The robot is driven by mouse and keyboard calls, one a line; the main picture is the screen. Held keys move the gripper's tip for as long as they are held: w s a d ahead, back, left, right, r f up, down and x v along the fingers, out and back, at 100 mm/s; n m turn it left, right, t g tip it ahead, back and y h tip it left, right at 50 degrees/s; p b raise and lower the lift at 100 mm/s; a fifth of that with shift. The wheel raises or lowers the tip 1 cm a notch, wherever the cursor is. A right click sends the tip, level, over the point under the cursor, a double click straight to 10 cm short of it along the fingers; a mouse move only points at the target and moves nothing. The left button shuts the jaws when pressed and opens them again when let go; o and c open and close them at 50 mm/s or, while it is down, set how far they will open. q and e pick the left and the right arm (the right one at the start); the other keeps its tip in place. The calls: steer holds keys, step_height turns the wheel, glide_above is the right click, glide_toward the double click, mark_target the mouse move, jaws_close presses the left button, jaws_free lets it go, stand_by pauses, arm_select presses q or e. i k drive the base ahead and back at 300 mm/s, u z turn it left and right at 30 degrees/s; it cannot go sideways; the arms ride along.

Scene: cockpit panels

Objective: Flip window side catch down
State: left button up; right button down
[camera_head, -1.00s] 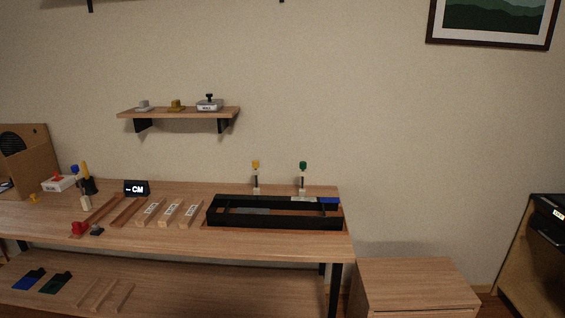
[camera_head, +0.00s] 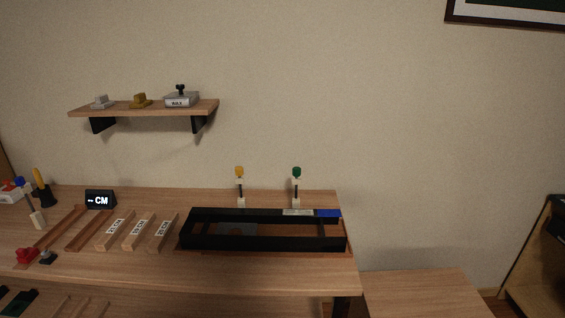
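I cannot pick out a window side catch with certainty. A black rectangular frame (camera_head: 262,245) lies on the wooden table, with a blue piece (camera_head: 327,213) and a pale label (camera_head: 298,212) on its back right edge. Behind it stand two small upright levers on white bases, one with a yellow top (camera_head: 239,172) and one with a green top (camera_head: 297,173). Neither of my grippers is in view.
The wooden table (camera_head: 200,275) holds several wooden blocks (camera_head: 138,232), a black "CM" display (camera_head: 100,200) and a red piece (camera_head: 27,255). A shelf (camera_head: 145,109) hangs on the wall. A lower wooden cabinet (camera_head: 420,292) stands at right.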

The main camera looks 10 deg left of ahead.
mark_target(239, 171)
steer(key=u, duration=0.35)
steer(key=i, duration=0.95)
steer(key=u, duration=0.7)
